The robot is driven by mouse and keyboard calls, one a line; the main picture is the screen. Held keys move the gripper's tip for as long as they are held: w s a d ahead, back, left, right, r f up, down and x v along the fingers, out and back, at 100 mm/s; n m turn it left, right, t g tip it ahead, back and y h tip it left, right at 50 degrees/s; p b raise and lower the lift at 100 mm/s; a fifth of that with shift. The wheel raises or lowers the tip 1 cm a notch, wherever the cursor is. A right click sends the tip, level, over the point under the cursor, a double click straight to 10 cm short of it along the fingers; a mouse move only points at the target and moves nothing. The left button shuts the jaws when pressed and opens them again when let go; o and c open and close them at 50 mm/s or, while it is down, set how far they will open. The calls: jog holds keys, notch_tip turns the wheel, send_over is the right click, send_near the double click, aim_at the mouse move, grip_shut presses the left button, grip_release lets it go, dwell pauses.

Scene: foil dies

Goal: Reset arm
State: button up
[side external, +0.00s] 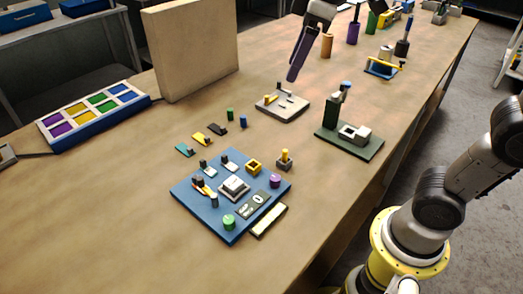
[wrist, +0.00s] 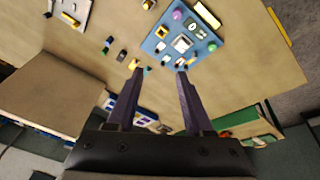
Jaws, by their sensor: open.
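My gripper (side external: 297,66) hangs above the far part of the wooden table (side external: 110,175) in the side view, fingers pointing down. In the wrist view my gripper (wrist: 160,73) shows two dark purple fingers spread apart, with nothing between them. The gripper is open and empty, clear of the table. In the side view a beige board with small parts (side external: 282,106) lies below and left of the fingertips. My wrist and upper arm are partly cut off by the top edge.
A blue board with small parts (side external: 185,194) lies near the front; it also shows in the wrist view (wrist: 204,54). A green press-like fixture (side external: 329,115) stands right. A tall tan panel (side external: 190,50) and a colored tray (side external: 70,137) stand left. The front-left table is clear.

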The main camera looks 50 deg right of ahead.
jog(key=s+d+f+m+t, duration=0.1)
jog(key=s+d+f+m, duration=0.1)
jog(key=s+f, duration=0.3)
jog(key=s+d+f+m, duration=0.3)
jog(key=s+f, duration=0.3)
jog(key=s, duration=0.3)
jog(key=shift+s+f+m+t+h, duration=0.2)
jog(key=shift+s+m+t+h, duration=0.15)
jog(key=shift+m, duration=0.35)
